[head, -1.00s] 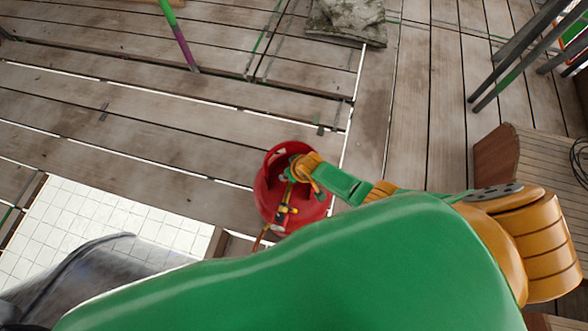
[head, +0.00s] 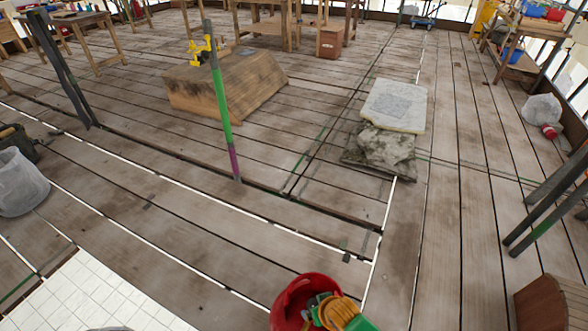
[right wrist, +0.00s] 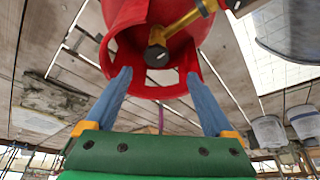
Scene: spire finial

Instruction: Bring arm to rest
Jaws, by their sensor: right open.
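A red gas cylinder (head: 290,304) stands at the bottom edge of the head view, partly cut off. The green and orange end of my right arm covers part of it. In the right wrist view the cylinder (right wrist: 123,18) fills the upper middle, with a yellow valve and a black knob (right wrist: 157,55) showing in the collar opening. My right gripper (right wrist: 158,73) is open, its two blue fingers apart at either side of that opening. I cannot tell whether they touch the collar. My left gripper is in neither view.
A green and purple pole (head: 222,110) stands beside a wooden block (head: 225,85). Stone slabs (head: 395,105) lie on the plank floor beyond the cylinder. A wooden piece (head: 550,305) and dark struts (head: 548,205) are at the right. White tiles (head: 85,300) show at lower left.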

